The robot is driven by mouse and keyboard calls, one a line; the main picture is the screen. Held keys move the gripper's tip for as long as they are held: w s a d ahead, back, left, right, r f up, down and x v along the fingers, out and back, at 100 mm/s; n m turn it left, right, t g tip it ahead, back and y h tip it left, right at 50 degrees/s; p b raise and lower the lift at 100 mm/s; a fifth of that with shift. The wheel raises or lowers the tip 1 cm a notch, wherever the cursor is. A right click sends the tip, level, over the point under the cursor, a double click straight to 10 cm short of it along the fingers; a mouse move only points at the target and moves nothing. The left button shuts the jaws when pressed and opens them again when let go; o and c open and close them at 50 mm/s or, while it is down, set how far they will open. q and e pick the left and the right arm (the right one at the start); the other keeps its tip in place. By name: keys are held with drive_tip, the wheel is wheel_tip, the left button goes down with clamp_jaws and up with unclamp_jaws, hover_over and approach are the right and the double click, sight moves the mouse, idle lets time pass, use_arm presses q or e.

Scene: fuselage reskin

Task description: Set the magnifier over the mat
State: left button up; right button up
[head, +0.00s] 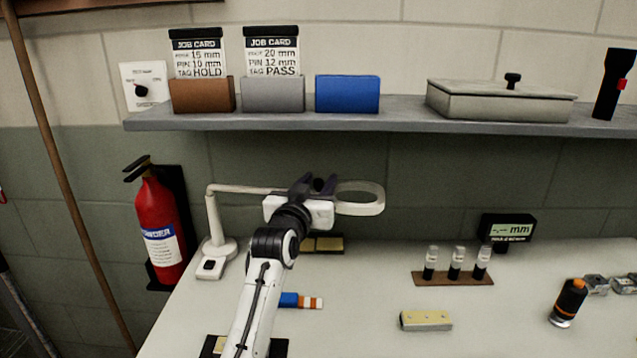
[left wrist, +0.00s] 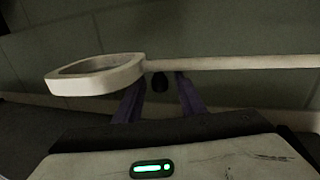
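The magnifier has a pale base (head: 222,247) at the left back of the table, a thin arm and a white ring head (head: 372,205). The ring hangs above the table's back edge; it also shows in the left wrist view (left wrist: 98,82). My left gripper (head: 312,186) is at the arm just left of the ring. Its two purple fingers (left wrist: 158,90) stand apart, with a small dark knob (left wrist: 159,82) between them; gaps show on both sides. I cannot clearly identify the mat; a dark flat piece (head: 277,348) lies partly hidden under my left arm. My right gripper is out of view.
A blue, white and orange item (head: 302,301), a yellow-topped block (head: 426,321), a vial rack (head: 452,279), an orange-black bottle (head: 568,303) and a mm display (head: 507,228) are on the table. A shelf (head: 400,115) overhangs the back. The middle front is clear.

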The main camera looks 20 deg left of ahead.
use_arm(q)
drive_tip(key=shift+w, duration=0.1)
clamp_jaws()
